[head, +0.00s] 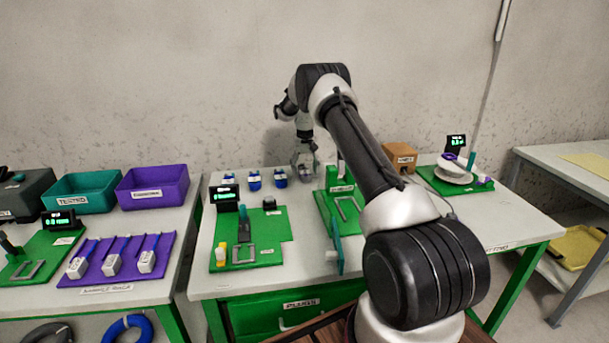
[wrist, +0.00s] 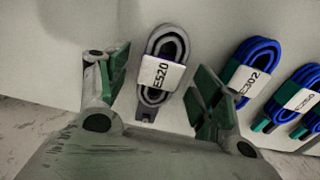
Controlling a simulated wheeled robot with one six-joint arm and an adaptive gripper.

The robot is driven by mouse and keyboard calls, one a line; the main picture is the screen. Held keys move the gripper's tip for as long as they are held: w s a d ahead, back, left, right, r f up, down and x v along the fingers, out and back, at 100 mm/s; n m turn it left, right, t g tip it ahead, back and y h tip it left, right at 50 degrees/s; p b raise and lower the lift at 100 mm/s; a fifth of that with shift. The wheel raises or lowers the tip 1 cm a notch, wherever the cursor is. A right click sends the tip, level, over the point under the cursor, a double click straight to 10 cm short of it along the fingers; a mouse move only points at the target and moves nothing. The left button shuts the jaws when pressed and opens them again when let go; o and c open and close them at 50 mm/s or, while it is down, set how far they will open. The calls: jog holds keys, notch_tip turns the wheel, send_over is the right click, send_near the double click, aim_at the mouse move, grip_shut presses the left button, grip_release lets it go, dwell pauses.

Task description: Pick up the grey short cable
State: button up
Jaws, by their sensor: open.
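The grey short cable (wrist: 163,72) is a coiled loop with a white band marked E520, lying on the light table top in the wrist view. My gripper (wrist: 162,86) is open, with one green-padded finger to the left of the cable and the other to its right. I cannot tell how high the fingers are above the table. In the head view my gripper (head: 305,170) is low over the back of the middle table, and the grey cable cannot be made out there.
Blue coiled cables (wrist: 249,72) lie in a row to the right in the wrist view; in the head view they stand left of my gripper (head: 254,180). Green fixtures (head: 262,228) and a brown box (head: 400,157) share the table. A wall rises behind.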

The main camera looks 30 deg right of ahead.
jog(key=shift+f, duration=0.4)
jog(key=c, duration=1.1)
jog(key=shift+r, duration=0.15)
